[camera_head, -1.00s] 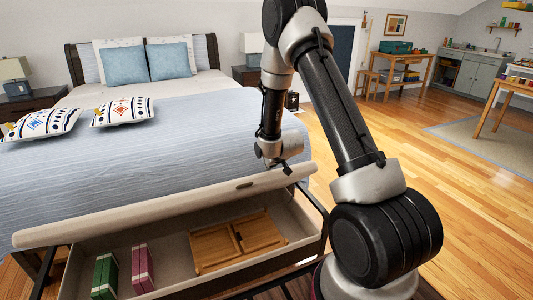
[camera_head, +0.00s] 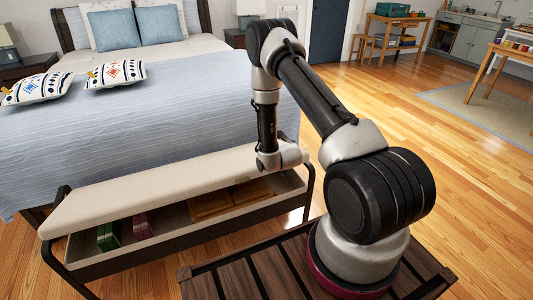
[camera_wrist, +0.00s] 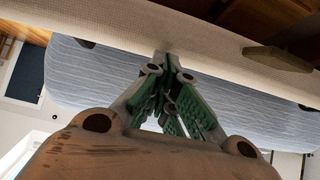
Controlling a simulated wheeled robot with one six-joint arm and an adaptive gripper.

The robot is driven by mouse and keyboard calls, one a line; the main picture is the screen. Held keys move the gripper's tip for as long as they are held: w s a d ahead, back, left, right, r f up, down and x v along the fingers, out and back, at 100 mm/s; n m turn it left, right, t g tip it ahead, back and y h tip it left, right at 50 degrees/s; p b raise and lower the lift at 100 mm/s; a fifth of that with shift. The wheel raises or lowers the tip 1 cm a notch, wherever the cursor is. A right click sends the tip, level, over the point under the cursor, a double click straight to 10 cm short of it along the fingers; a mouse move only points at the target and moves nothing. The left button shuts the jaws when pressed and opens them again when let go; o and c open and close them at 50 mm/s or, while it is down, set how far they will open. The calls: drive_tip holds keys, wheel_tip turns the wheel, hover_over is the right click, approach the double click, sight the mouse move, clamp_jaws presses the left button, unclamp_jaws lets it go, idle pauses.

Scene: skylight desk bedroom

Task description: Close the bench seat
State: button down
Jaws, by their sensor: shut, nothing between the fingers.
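The storage bench at the foot of the bed has a cream padded seat lid (camera_head: 150,190) hinged over a box (camera_head: 170,233). The lid is tilted partway down, with a gap along its front edge. Through the gap show a green item (camera_head: 108,236), a dark pink item (camera_head: 143,225) and a wooden organizer (camera_head: 210,204). My gripper (camera_wrist: 163,62) is shut and empty, its tips at the lid's edge in the wrist view; I cannot tell whether they touch. In the head view my wrist hides the lid's right end and the fingers.
A slatted dark wooden surface (camera_head: 277,275) lies at the front by my base. The bed (camera_head: 190,115) stands right behind the bench. Open wooden floor (camera_head: 440,165) lies to the right.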

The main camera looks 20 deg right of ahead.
drive_tip(key=s+f+t, duration=0.1)
drive_tip(key=s+f, duration=0.3)
drive_tip(key=f, duration=1.3)
drive_tip(key=shift+f+t, duration=0.2)
drive_tip(key=shift+t, duration=0.2)
drive_tip(key=shift+r, duration=0.1)
